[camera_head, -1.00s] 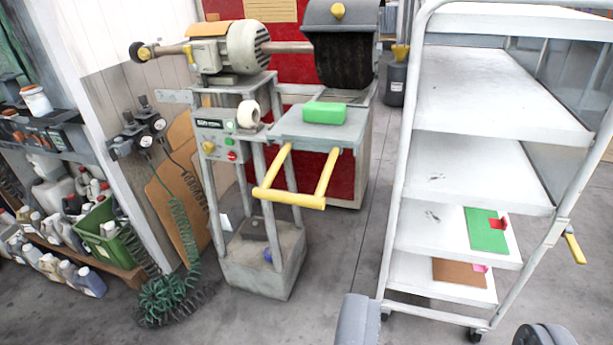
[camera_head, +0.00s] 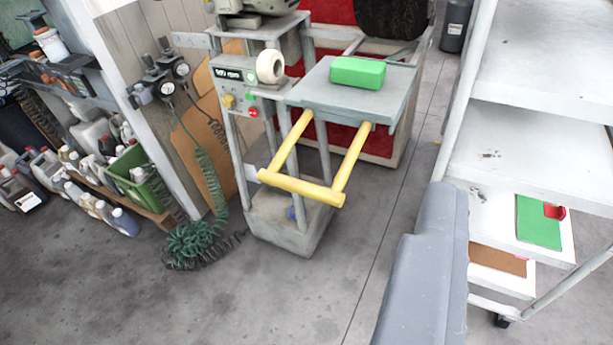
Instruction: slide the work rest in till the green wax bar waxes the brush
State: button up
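The green wax bar (camera_head: 357,72) lies on the grey work rest (camera_head: 345,98), a flat plate on the front of the buffing machine. A yellow U-shaped handle (camera_head: 302,187) sticks out from the rest toward me. The dark brush (camera_head: 392,16) is above and behind the bar, with a visible gap between them; its top is cut off by the picture edge. A large grey part of my arm or gripper stands at the lower middle right, well short of the handle. No fingertips show clearly.
A white shelf cart (camera_head: 535,140) stands close on the right. A green hose coil (camera_head: 195,243) lies on the floor left of the machine's pedestal. Bottles and a green crate (camera_head: 135,175) are at the left. The floor before the handle is clear.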

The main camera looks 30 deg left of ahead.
jog(key=w+a+f+n+p, duration=0.3)
jog(key=w+a+f+n, duration=0.15)
jog(key=w, duration=0.25)
jog(key=n+y+p, duration=0.5)
jog(key=n+y, duration=0.1)
jog(key=n, duration=1.1)
send_near(299, 193)
jog(key=b+x, duration=0.3)
jog(key=x, duration=1)
grip_shut()
